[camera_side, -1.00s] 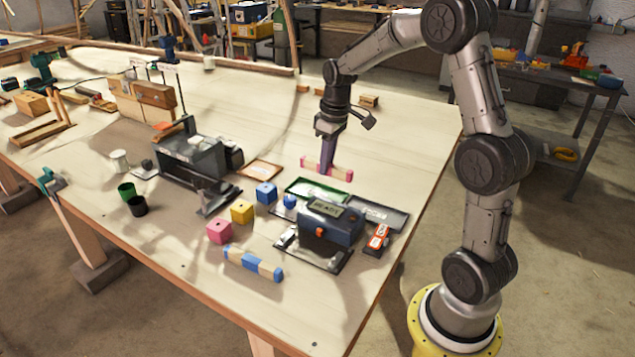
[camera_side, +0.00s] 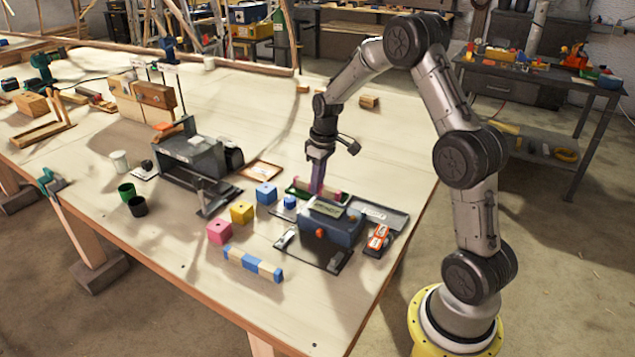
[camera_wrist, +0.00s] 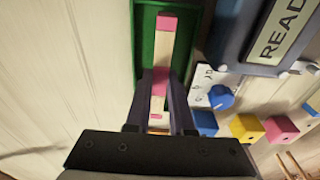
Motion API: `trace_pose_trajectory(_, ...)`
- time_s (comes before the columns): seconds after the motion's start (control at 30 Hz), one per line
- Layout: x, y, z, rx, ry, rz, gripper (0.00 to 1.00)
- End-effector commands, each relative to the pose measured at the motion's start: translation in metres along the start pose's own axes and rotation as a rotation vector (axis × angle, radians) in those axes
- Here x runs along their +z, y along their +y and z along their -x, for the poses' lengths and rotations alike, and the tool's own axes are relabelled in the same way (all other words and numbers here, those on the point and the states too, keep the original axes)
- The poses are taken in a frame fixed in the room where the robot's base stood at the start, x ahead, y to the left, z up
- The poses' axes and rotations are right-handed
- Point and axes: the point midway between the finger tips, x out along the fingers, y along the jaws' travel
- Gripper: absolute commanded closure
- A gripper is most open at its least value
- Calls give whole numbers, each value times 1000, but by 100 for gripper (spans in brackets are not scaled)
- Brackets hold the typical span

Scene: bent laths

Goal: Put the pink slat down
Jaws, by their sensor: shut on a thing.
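The pink slat (camera_wrist: 162,55) is a narrow pale wood bar with pink ends and a pink band, and it also shows in the side view (camera_side: 330,192). My gripper (camera_wrist: 161,88) is shut on it near its middle, and points down in the side view (camera_side: 317,188). The slat lies lengthwise within the outline of the green tray (camera_wrist: 144,60), which partly shows in the side view (camera_side: 291,193). I cannot tell whether the slat touches the tray floor. Its near end is partly hidden by my gripper.
A dark box with a display (camera_side: 331,223) stands close in front of the tray. A dark tray (camera_side: 385,216) lies to its right. Blue (camera_side: 266,194), yellow (camera_side: 242,212) and pink (camera_side: 219,232) cubes stand to the left. A blue-and-wood slat (camera_side: 252,263) lies in front.

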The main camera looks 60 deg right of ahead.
Motion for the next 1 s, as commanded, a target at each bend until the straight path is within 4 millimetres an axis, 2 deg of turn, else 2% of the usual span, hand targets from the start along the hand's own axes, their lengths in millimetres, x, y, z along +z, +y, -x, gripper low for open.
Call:
trace_pose_trajectory(0.13,0,0,-4,0,0,0,100)
trace_pose_trajectory(0.17,0,0,-3,0,0,0,73)
trace_pose_trajectory(0.3,0,0,-3,0,0,0,49)
trace_pose_trajectory(0.67,0,0,1,1,1,0,49)
trace_pose_trajectory(0.83,-1,0,23,2,5,-1,49)
trace_pose_trajectory(1.0,-1,1,60,4,7,-1,49)
